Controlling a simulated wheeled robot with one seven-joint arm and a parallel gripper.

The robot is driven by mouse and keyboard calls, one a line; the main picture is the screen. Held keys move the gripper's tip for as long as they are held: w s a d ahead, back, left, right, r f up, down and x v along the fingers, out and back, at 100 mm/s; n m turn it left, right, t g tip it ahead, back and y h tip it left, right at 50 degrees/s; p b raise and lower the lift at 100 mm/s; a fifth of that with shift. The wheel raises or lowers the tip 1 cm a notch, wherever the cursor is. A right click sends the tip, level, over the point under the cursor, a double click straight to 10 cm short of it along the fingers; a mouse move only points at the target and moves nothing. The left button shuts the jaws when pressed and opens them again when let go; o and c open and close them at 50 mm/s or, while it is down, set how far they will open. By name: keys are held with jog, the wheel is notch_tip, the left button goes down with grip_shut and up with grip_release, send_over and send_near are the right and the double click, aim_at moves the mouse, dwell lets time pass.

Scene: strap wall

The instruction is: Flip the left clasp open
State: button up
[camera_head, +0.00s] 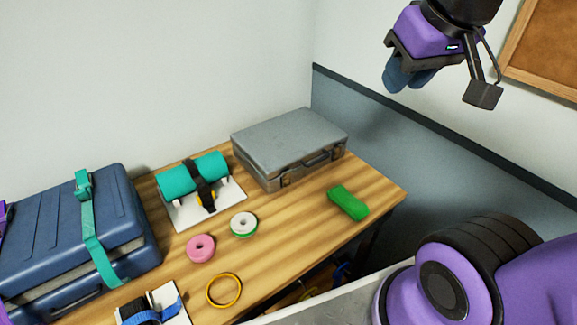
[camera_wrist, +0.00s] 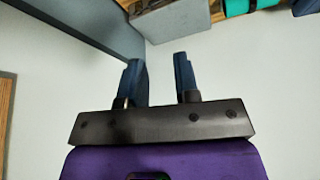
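A grey hard case (camera_head: 285,142) lies shut and flat at the back right of the wooden table. Its front has a dark handle (camera_head: 318,158) and small clasps. The left clasp (camera_head: 286,180) sits near the front left corner, too small to tell its position clearly. My gripper (camera_head: 408,82) is high up at the right, well above and apart from the case. In the wrist view its two blue fingers (camera_wrist: 158,82) stand apart with nothing between them. A part of the grey case (camera_wrist: 175,20) shows upside down at the top of the wrist view.
A green block (camera_head: 348,202) lies in front of the case. A teal roll (camera_head: 193,174) strapped on a white board, tape rolls (camera_head: 201,248), a yellow ring (camera_head: 224,290) and a blue suitcase (camera_head: 75,235) with a teal strap are on the table. Walls stand behind and at right.

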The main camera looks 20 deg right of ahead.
jog(key=shift+n+g, duration=0.3)
jog(key=shift+g, duration=0.1)
jog(key=w, duration=0.2)
jog(key=w+a+f, duration=0.1)
jog(key=w, duration=0.1)
jog(key=w+f, duration=0.1)
jog(key=w, duration=0.2)
jog(key=shift+a, duration=0.15)
grip_shut()
jog(key=w+a+f+n+g, duration=0.1)
jog(key=w+a+f, duration=0.2)
jog(key=w+f, duration=0.6)
jog(key=w+a+f+n+g, duration=0.1)
jog(key=w+a+f, duration=0.3)
jog(key=w+f, duration=0.5)
jog(key=shift+a+f+g, duration=0.15)
jog(key=shift+f+g, duration=0.25)
